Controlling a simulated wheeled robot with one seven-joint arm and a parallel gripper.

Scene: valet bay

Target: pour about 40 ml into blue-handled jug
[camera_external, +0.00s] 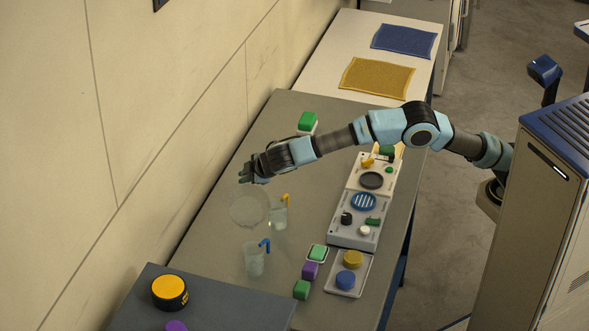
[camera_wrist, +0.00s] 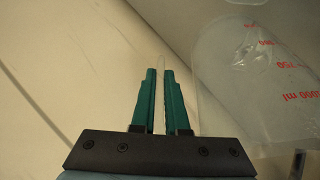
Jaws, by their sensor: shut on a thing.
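The blue-handled jug (camera_external: 253,262), small and clear, stands upright on the grey table; its contents are hard to make out. My gripper (camera_external: 244,174) is above the table's wall side, beyond this jug. In the wrist view my gripper (camera_wrist: 162,100) is shut on a thin clear edge. It seems to belong to the large clear measuring vessel (camera_wrist: 235,105), with red marks up to 1000 ml, beside the fingers. In the external view a clear round shape (camera_external: 249,210), likely this vessel, shows below my gripper. Its tilt and fill level are unclear.
A yellow-handled clear jug (camera_external: 279,220) stands close to the round shape. Green (camera_external: 302,290) and purple (camera_external: 310,271) blocks and a tray (camera_external: 346,288) with yellow and blue round pieces lie near the front. A panel (camera_external: 346,233) runs along the right. The wall (camera_external: 170,110) is close at left.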

